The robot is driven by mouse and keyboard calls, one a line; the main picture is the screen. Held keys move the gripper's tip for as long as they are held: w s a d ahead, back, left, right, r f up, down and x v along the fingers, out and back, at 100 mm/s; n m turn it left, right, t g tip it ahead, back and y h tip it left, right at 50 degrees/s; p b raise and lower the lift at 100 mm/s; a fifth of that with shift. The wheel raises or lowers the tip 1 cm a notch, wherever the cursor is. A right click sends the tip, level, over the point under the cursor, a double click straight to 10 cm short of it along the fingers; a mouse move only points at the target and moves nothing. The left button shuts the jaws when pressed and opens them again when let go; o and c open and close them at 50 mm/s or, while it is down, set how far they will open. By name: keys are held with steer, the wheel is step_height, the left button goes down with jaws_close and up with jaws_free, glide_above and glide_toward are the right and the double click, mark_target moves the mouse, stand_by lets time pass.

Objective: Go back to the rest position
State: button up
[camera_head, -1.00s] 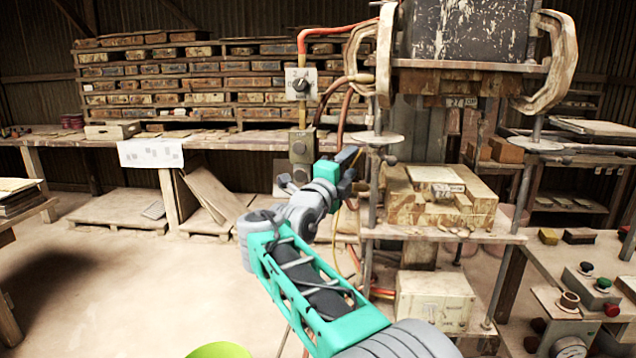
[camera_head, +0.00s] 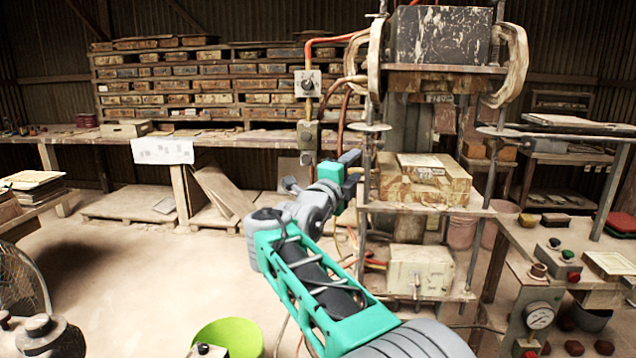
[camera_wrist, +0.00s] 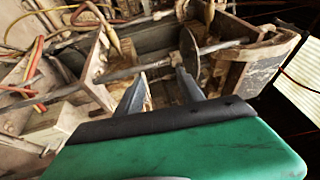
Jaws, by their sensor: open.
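My gripper (camera_head: 350,170) is at the end of my green and grey arm, in front of the left side of the tile press. In the wrist view my gripper (camera_wrist: 160,82) shows two grey fingers set apart, with nothing held between them. The press has a dark, scuffed upper block (camera_head: 440,35) and a stack of worn blocks (camera_head: 425,180) on its lower plate (camera_head: 450,208). The wrist view shows part of the press (camera_wrist: 255,62) tilted, beyond the fingers. I cannot tell the exact gap between gripper and press.
A switch box (camera_head: 307,83) with hoses hangs left of the press. A control bench (camera_head: 560,240) stands at right. A lime-green bucket (camera_head: 230,338) and a fan (camera_head: 20,280) are at lower left. Shelves of moulds (camera_head: 200,85) line the back.

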steer(key=s+d+f+n+g+y+p, duration=0.55)
steer(key=s+d+f+n, duration=0.4)
steer(key=n, duration=0.25)
steer(key=s+a+f+n+g+y+p, duration=0.1)
steer(key=s+f+n+g, duration=0.3)
steer(key=s, duration=1)
steer(key=s+a+f+n+g+y+p, duration=0.1)
steer(key=s+f+n+g+y+p, duration=0.1)
steer(key=s+f+n, duration=0.6)
steer(key=s+f+g+y, duration=0.1)
steer(key=s+f+g, duration=0.1)
steer(key=s, duration=0.4)
steer(key=shift+s+f+p, duration=0.35)
steer(key=shift+f, duration=0.15)
steer(key=shift+g, duration=0.25)
steer(key=shift+c, duration=1)
